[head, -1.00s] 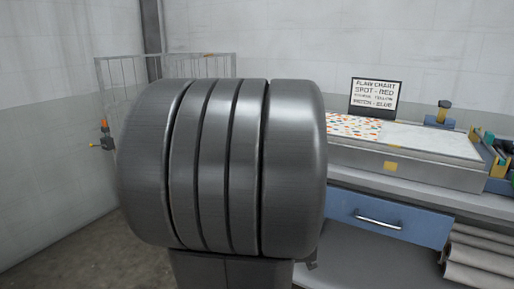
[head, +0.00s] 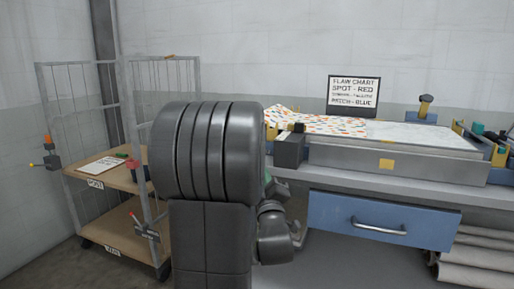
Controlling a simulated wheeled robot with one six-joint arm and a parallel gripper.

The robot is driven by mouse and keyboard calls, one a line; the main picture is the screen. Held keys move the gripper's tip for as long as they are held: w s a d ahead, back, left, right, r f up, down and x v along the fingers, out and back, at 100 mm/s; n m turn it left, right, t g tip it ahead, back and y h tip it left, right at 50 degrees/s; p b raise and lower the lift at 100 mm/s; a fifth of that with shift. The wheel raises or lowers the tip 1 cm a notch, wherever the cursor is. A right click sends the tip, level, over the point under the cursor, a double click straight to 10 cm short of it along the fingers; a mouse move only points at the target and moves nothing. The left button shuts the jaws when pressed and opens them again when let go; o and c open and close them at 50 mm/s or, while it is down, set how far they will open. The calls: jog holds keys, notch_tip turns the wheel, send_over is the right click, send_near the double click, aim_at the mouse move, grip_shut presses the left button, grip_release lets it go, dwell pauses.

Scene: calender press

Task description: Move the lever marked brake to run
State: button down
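No lever in view carries a mark that I can read as brake or run. A small lever-like fitting (head: 146,229) with a red tip is on the near side of the cart, over its lower shelf. Another small fitting (head: 48,157) with an orange top and a yellow knob is at the far left, by the wall. My dark arm fills the middle of the head view and hides what is behind it. What looks like my gripper (head: 298,235) is low, in front of the bench, far to the right of both fittings. Its fingers are not clear.
A wire-sided cart (head: 78,178) with wooden shelves stands at left; its labels are hard to read. At right a bench (head: 470,190) has a blue drawer (head: 382,222), a flaw chart (head: 354,95), patterned cloth (head: 320,122) and a dark box (head: 289,150). Rolls (head: 480,262) lie below.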

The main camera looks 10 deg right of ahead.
jog(key=x, duration=1.4)
